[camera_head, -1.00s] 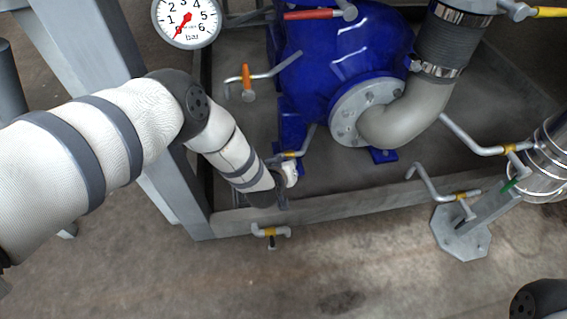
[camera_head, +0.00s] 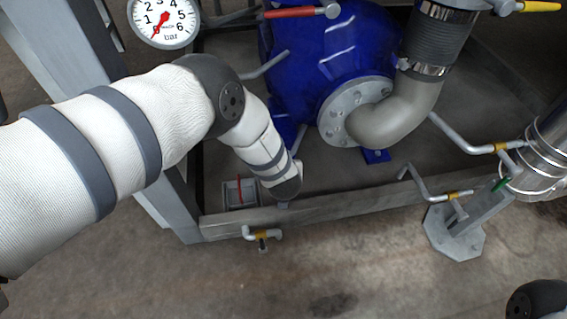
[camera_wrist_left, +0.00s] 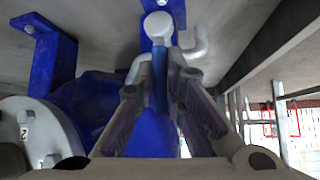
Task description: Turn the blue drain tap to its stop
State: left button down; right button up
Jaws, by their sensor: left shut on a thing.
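The blue drain tap's narrow blue handle (camera_wrist_left: 160,82) shows in the left wrist view, between the two grey fingers of my left gripper (camera_wrist_left: 166,72). The fingers are shut on it. A grey round-ended fitting (camera_wrist_left: 158,26) and a bent grey pipe end (camera_wrist_left: 198,46) sit just beyond the fingertips. In the head view my left forearm and wrist hide the gripper and the tap, low beside the blue pump housing (camera_head: 335,50). How far the handle is turned cannot be told. My right gripper is not in view.
A pressure gauge (camera_head: 163,20) stands upper left. A red lever (camera_head: 293,12) is above the pump. A yellow-banded pipe fitting (camera_head: 262,234) sits at the frame rail (camera_head: 330,205). A small box with a red strip (camera_head: 240,192) lies left of my wrist. Bent pipes stand right.

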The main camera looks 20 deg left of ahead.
pick_arm(q)
jog(key=shift+d, duration=0.15)
jog(key=c, duration=1.7)
grip_release()
jog(key=shift+o, duration=0.2)
jog(key=v, duration=1.2)
